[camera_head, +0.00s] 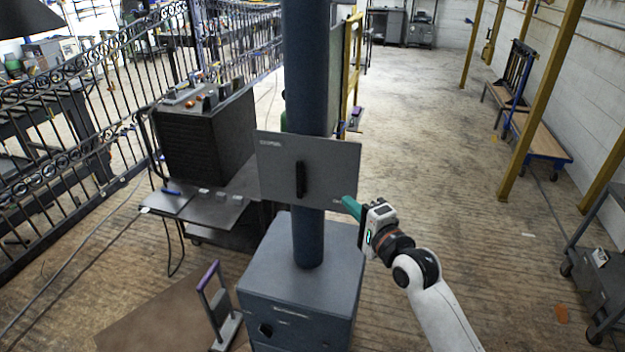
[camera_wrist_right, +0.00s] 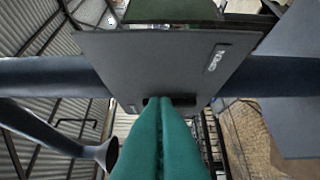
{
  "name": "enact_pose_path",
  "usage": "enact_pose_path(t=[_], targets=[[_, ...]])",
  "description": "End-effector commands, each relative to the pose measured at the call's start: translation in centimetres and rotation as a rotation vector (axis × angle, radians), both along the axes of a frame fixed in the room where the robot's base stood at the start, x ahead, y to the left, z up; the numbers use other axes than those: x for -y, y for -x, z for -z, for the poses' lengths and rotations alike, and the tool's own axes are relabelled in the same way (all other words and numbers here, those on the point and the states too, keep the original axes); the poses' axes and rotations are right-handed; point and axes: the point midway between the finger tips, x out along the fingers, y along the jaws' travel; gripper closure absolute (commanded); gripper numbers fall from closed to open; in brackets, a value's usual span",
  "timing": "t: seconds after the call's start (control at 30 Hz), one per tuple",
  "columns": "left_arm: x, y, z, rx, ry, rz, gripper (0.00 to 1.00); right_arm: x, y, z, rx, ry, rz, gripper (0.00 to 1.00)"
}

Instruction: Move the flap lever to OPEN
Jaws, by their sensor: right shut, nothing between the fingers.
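A grey panel (camera_head: 330,165) is fixed to a blue post. A black lever (camera_head: 300,180) stands upright near the panel's middle. One small label (camera_head: 270,143) is at its upper left and another (camera_head: 338,203) at its lower right; both are too small to read surely. My right gripper (camera_head: 347,204) has teal fingers, shut and empty, by the panel's lower right corner, apart from the lever. In the right wrist view, the shut fingers (camera_wrist_right: 163,102) point at the panel (camera_wrist_right: 140,55), partly hiding the dark lever (camera_wrist_right: 183,100). A label (camera_wrist_right: 215,58) there seems to read OPEN. My left gripper is out of view.
The blue post (camera_head: 307,60) rises from a grey cabinet (camera_head: 290,270). A purple-handled stand (camera_head: 215,300) is at the lower left. A dark box (camera_head: 207,135) sits on a bench left of the panel.

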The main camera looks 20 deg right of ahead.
Motion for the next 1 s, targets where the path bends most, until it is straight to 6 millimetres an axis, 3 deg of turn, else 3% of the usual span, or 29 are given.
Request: enact_pose_path(t=[0.5, 0.73, 1.0], targets=[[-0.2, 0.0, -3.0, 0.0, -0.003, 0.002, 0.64, -1.7, -9.1, -0.4, 0.001, 0.002, 0.001, 1.0], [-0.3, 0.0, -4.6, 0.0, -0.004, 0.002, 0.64, -4.4, -10.8, -0.3, 0.0, -0.001, 0.0, 1.0], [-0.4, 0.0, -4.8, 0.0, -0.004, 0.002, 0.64, -5.1, -11.2, 0.0, 0.0, 0.002, 0.001, 1.0]])
